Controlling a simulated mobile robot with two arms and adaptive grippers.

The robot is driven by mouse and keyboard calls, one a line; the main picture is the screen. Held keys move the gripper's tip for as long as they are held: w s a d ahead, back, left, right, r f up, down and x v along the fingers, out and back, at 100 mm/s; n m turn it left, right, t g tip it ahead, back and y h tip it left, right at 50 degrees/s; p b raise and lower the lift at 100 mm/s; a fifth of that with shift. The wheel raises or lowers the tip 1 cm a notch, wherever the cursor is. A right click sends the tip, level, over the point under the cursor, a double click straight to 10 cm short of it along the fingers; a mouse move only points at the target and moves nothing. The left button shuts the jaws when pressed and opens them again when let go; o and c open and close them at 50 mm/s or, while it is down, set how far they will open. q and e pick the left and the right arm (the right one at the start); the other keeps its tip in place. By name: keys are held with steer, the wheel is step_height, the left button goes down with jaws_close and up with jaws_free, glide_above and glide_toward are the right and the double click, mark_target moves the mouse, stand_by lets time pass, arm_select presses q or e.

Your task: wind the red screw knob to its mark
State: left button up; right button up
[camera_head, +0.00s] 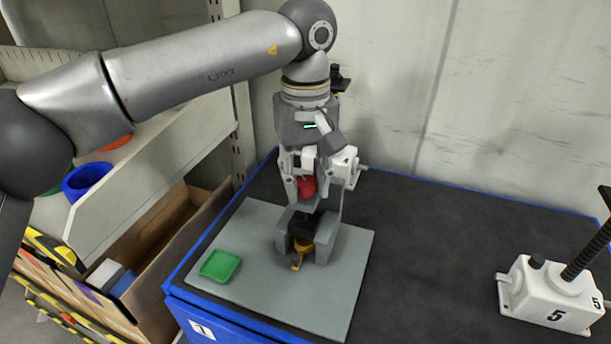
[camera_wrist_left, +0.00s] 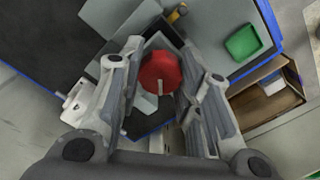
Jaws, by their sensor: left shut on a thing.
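The red screw knob (camera_head: 306,186) sits on top of a grey fixture (camera_head: 328,245) on a grey plate (camera_head: 345,290). In the left wrist view the red knob (camera_wrist_left: 160,72) is round with a small pale mark near its lower edge. My left gripper (camera_head: 305,184) comes down from above with its fingers on either side of the knob, shut on it. In the left wrist view the fingers (camera_wrist_left: 160,80) flank the knob left and right. A yellow-orange part (camera_head: 299,256) shows at the fixture's front. My right gripper is not in view.
A green tray (camera_head: 220,266) lies on the plate's left. A white screw jack marked 5 (camera_head: 548,293) stands at the right of the dark table top (camera_head: 430,250). Shelving with a blue bowl (camera_head: 88,180) is at the left. The table's middle right is clear.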

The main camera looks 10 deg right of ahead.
arm_select(q)
steer(key=shift+n, duration=0.3)
steer(key=n, duration=0.4)
steer(key=shift+b, duration=0.4)
steer(key=n+b, duration=0.1)
steer(key=n, duration=0.4)
steer(key=shift+f+n, duration=0.1)
steer(key=shift+n, duration=0.3)
steer(key=n+b, duration=0.1)
steer(key=n, duration=0.4)
steer(key=shift+s+f, duration=0.15)
steer(key=n+b, duration=0.1)
steer(key=n, duration=0.4)
steer(key=shift+n, duration=0.4)
steer(key=o, duration=1)
steer(key=shift+r, duration=0.2)
